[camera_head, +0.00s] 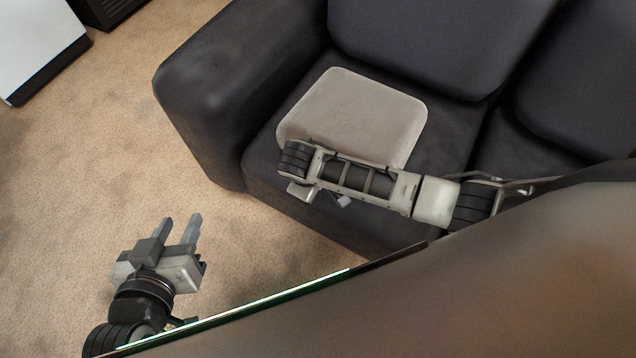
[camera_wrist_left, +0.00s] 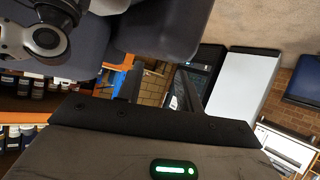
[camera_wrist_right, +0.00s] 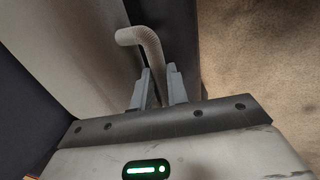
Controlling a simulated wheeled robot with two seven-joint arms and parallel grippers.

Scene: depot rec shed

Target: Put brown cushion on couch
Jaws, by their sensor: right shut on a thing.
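The brown cushion (camera_head: 365,108), a pale grey-brown pad, lies on the dark couch (camera_head: 215,85), on its left seat beside the armrest. My right arm crosses its front edge. My right gripper (camera_wrist_right: 162,80) is shut on a pale ribbed strip, apparently the cushion's handle; the cushion's flat face (camera_wrist_right: 85,45) fills the left of the right wrist view. The right fingertips are hidden in the head view. My left gripper (camera_head: 180,229) is open and empty above the carpet, left of the couch and apart from it.
Carpet (camera_head: 95,130) lies clear left of the couch. A white-sided cabinet (camera_head: 38,42) and a black unit (camera_head: 105,8) stand at the top left. The couch's back cushions (camera_head: 430,40) rise behind the seat. Shelves with bottles (camera_wrist_left: 30,105) show in the left wrist view.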

